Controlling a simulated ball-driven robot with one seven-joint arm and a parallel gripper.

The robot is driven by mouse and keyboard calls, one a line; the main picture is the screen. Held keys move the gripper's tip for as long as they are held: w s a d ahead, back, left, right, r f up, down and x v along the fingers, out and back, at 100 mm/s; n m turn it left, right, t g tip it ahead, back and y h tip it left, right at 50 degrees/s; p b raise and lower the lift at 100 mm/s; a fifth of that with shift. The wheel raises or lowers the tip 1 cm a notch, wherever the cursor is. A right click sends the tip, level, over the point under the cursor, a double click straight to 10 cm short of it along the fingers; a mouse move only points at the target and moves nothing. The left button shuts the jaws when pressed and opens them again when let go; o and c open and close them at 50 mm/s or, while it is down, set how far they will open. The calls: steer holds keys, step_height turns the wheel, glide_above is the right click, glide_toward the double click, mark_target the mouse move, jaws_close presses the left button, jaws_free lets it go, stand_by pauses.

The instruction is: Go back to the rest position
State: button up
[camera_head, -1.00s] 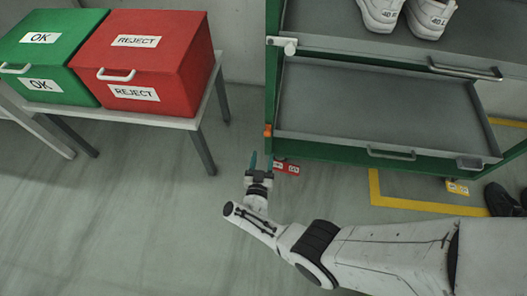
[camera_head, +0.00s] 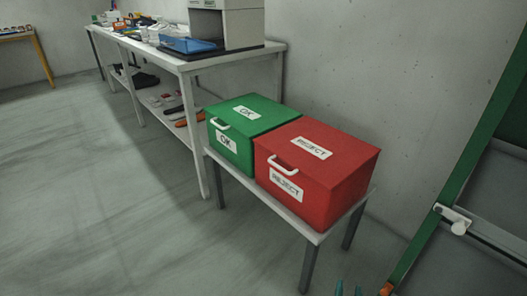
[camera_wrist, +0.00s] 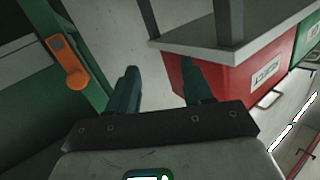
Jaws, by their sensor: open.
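My gripper (camera_wrist: 160,92) shows in the wrist view with its two dark green fingers apart and nothing between them. In the head view only the tips of my gripper (camera_head: 348,289) show at the bottom edge, right of centre. The rest of my arm is out of the head view. The gripper is near the green rack frame and the stand with the boxes, touching neither as far as I can see.
A green OK box (camera_head: 232,150) and a red REJECT box (camera_head: 330,185) stand shut on a low table (camera_head: 318,236). A green rack (camera_head: 452,185) with an orange piece (camera_wrist: 68,62) is at right. A long workbench (camera_head: 184,66) stands behind. Floor at left is clear.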

steer(key=s+a+r+n+g+y, duration=0.3)
steer(key=s+a+n+g+y, duration=0.35)
steer(key=s+y, duration=0.2)
steer(key=s+d+r+m+g+h, duration=0.1)
steer(key=s+d+r+g, duration=0.3)
steer(key=s, duration=0.7)
steer(key=s+d+r+g+h, duration=0.2)
steer(key=s+r+g, duration=0.3)
steer(key=s, duration=0.7)
step_height(320, 180, up, 25)
steer(key=p, duration=2.4)
steer(key=shift+a+t, duration=0.15)
steer(key=shift+t, duration=0.3)
